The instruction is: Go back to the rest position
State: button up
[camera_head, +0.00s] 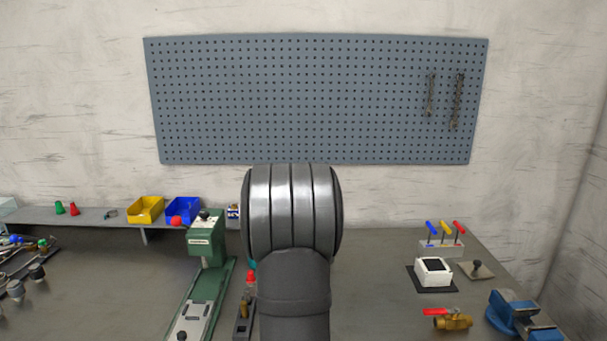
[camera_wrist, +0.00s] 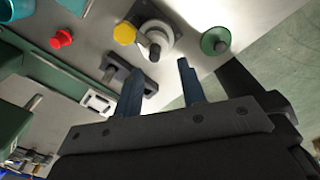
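My gripper (camera_wrist: 158,92) shows in the wrist view with its two dark blue fingers apart and nothing between them. It hangs above the bench, near a yellow knob (camera_wrist: 124,33) on a grey round fitting and a dark fork-shaped block. In the head view my own grey arm link fills the middle and hides the gripper and part of the bench behind it.
A green machine (camera_head: 205,245) stands left of my arm. A yellow bin (camera_head: 146,209) and a blue bin (camera_head: 183,210) sit on the back shelf. At right are a white box (camera_head: 433,270), a brass valve (camera_head: 453,320) and a blue vise (camera_head: 518,312). A pegboard (camera_head: 315,100) hangs behind.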

jog(key=d+f+m, duration=0.2)
jog(key=d+m, duration=0.2)
jog(key=m, duration=0.9)
jog(key=d+f+m, duration=0.3)
jog(key=d+m, duration=0.2)
jog(key=m, duration=0.9)
jog(key=shift+w+m, duration=0.2)
jog(key=shift+m, duration=0.1)
